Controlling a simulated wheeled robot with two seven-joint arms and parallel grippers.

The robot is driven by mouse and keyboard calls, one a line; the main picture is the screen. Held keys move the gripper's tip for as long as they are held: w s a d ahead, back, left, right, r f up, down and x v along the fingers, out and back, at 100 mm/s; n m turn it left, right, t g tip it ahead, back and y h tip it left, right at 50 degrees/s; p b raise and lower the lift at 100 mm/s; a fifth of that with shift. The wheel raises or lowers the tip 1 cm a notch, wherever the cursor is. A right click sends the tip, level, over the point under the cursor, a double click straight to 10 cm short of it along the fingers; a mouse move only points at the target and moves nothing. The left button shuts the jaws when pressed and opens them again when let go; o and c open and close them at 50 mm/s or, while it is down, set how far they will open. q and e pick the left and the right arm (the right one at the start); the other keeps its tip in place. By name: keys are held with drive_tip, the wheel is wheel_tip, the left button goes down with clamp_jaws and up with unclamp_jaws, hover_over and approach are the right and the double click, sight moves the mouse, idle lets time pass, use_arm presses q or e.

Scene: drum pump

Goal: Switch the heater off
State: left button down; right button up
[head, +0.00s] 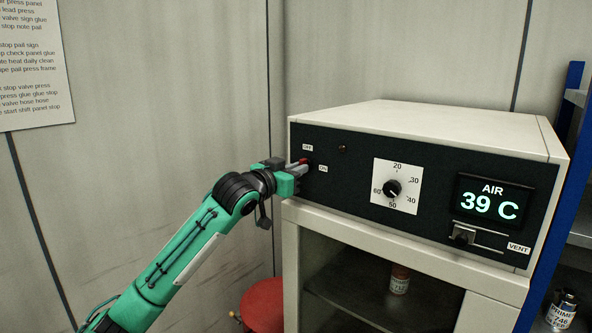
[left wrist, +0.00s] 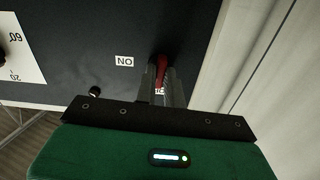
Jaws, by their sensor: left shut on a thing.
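The heater (head: 402,229) is a pale cabinet with a dark front panel. A red switch lever (head: 303,161) sits at the panel's left end, between an OFF label (head: 307,147) above and an ON label (head: 323,169) lower right. My left gripper (head: 296,170) is at this lever, its fingers shut on it. In the left wrist view the red lever (left wrist: 163,66) shows between the fingers, partly hidden by them. The lever's exact setting is hard to tell. A small lamp (head: 343,149) right of the switch looks dark. My right gripper is out of view.
The panel also has a dial (head: 392,188), a display (head: 491,202) reading AIR 39 C, and a vent slider (head: 463,235). A red round stool-like object (head: 263,303) stands low beside the cabinet. A blue-framed shelf (head: 570,130) with a can (head: 562,310) is at the right.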

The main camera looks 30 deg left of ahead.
use_arm(q)
drive_tip(key=shift+n, duration=0.5)
drive_tip(key=c, duration=1.5)
unclamp_jaws()
drive_tip(key=s+a+b, duration=0.1)
drive_tip(key=s+b, duration=0.5)
drive_tip(key=s, duration=0.7)
drive_tip(key=shift+s, duration=0.4)
